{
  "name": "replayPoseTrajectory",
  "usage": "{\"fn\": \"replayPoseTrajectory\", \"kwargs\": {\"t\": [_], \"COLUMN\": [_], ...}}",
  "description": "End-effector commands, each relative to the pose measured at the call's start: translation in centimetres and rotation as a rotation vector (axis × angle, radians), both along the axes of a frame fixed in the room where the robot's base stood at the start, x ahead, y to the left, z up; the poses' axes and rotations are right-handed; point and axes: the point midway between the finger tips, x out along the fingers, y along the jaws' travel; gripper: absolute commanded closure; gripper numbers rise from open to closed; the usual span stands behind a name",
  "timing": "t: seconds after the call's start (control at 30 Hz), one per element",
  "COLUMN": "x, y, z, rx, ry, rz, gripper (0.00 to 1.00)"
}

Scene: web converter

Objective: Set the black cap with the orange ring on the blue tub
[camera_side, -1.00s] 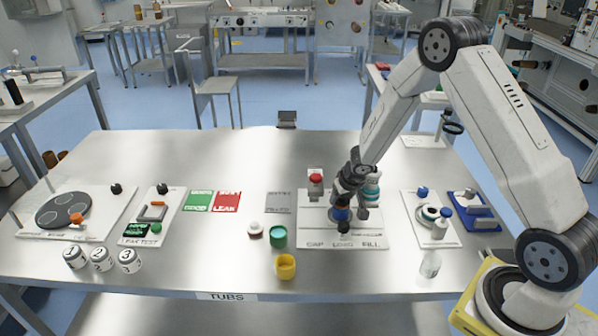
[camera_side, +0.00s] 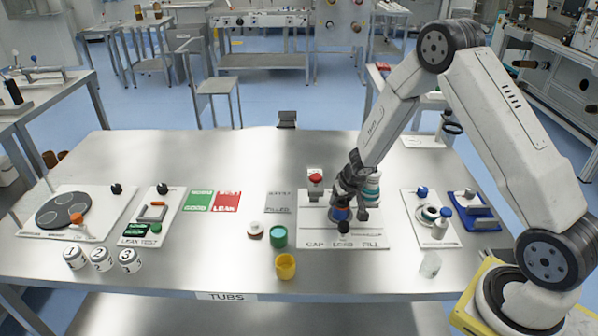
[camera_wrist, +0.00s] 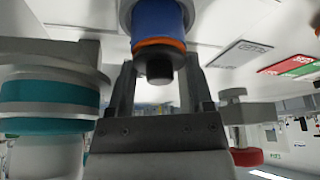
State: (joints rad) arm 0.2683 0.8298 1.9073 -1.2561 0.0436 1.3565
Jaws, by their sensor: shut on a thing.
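The blue tub (camera_side: 341,214) stands on the white station board, below my gripper (camera_side: 350,203). In the wrist view the blue tub (camera_wrist: 158,18) shows at the top. The black cap (camera_wrist: 160,68) with its orange ring (camera_wrist: 159,45) is in line with the tub's mouth and appears to touch it; I cannot tell whether it is fully seated. My gripper (camera_wrist: 160,70) is shut on the cap, one finger on each side. In the side view the gripper hides the cap.
A teal-banded fixture (camera_wrist: 50,100) is close beside my gripper, and a red knob (camera_side: 316,178) stands on the other side. A green tub (camera_side: 278,237) and a yellow tub (camera_side: 286,267) stand front left of the board.

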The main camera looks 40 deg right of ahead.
Motion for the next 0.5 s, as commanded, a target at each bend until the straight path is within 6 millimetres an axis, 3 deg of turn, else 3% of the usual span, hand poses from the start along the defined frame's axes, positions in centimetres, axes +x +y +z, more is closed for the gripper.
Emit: {"fn": "replayPoseTrajectory", "kwargs": {"t": [0.43,0.47,0.5], "x": [0.01,0.01,0.0], "y": [0.01,0.01,0.01], "z": [-0.09,-0.09,-0.08], "rx": [0.0,0.0,0.0], "ry": [0.0,0.0,0.0], "rz": [0.0,0.0,0.0], "gripper": [0.88,0.27,0.14]}}
